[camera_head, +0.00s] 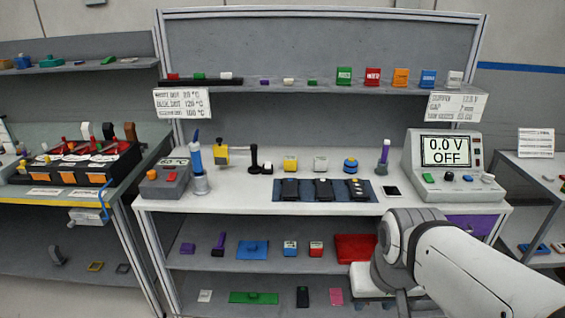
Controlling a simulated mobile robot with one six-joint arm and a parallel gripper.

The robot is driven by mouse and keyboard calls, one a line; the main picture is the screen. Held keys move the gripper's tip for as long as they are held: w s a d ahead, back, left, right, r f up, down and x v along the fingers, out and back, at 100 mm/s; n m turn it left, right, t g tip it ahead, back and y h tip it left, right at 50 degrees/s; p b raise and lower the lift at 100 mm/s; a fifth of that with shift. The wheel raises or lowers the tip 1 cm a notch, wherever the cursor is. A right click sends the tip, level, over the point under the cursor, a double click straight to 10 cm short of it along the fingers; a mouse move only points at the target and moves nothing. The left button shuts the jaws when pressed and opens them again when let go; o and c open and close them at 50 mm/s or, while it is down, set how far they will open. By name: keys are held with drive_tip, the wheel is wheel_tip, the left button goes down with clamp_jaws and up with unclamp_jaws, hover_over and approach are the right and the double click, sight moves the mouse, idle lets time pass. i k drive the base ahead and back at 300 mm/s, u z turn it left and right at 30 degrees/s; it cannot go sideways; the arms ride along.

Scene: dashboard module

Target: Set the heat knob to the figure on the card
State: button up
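A small dark grey heat unit (165,183) stands at the left end of the bench, with a display (174,162) that seems to read 60 °C. My arm comes in from the lower right, far from the unit. My gripper's fingers cannot be made out.
A blue-tipped tool in a grey holder (200,183) stands close right of the heat unit. A yellow-and-black tool (221,154) is beyond it. A dark blue mat (325,190) lies mid-bench. A power supply (442,168) reading 0.0 V OFF stands at the right.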

sight(151, 174)
drive_tip(key=u, duration=1.25)
